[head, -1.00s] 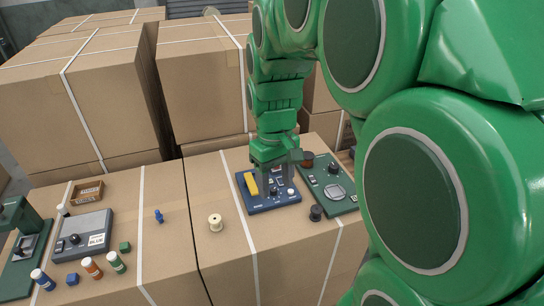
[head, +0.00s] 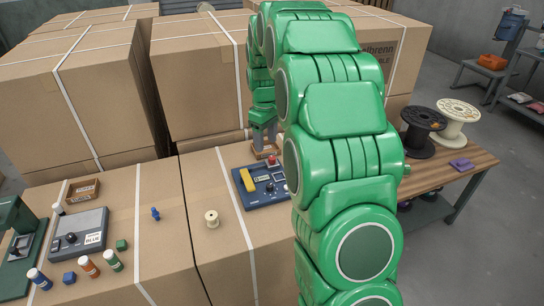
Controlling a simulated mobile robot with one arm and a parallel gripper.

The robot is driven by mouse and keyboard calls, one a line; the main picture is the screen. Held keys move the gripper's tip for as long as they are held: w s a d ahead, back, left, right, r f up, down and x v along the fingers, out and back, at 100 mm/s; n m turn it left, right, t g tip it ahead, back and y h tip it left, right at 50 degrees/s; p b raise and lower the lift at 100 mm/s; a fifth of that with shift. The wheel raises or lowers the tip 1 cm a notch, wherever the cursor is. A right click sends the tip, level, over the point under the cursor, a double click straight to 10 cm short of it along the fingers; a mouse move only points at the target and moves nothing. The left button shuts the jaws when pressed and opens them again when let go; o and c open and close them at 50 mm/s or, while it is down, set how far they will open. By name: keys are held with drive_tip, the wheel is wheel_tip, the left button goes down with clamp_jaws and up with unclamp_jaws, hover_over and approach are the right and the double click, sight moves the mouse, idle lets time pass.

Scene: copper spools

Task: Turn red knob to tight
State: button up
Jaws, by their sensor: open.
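A blue control panel (head: 258,199) lies on the cardboard box top just left of my arm. It carries a yellow handle (head: 246,180), a dark knob and small pale controls. A small red piece (head: 272,160), which looks like the red knob, shows at the panel's far edge; its setting is too small to read. My gripper (head: 263,146) is open, just beyond the red piece and apart from it as far as I can tell. Its fingertips are small and partly hidden.
A small brown tray (head: 267,153) lies behind the panel. A grey device (head: 80,233) and several bottles are farther left. A wooden table (head: 452,167) with large spools stands right.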

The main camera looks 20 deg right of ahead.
sight(272, 157)
drive_tip(key=w+d+f, duration=0.2)
drive_tip(key=w+f, duration=0.1)
drive_tip(key=w, duration=0.1)
drive_tip(key=w+d+f+n, duration=0.1)
drive_tip(key=w+d+f, duration=0.1)
drive_tip(key=w+f, duration=0.2)
drive_tip(key=w+d+f+n, duration=0.1)
drive_tip(key=w+d+f, duration=0.1)
drive_tip(key=w+f, duration=0.1)
drive_tip(key=shift+w+d+f+t, duration=0.15)
drive_tip(key=shift+w+d+f, duration=0.05)
drive_tip(key=shift+w, duration=0.25)
drive_tip(key=shift+w+d+f+t, duration=0.15)
drive_tip(key=shift+w+f, duration=0.05)
drive_tip(key=shift+w, duration=0.2)
drive_tip(key=shift+f, duration=3.9)
drive_tip(key=c, duration=1.1)
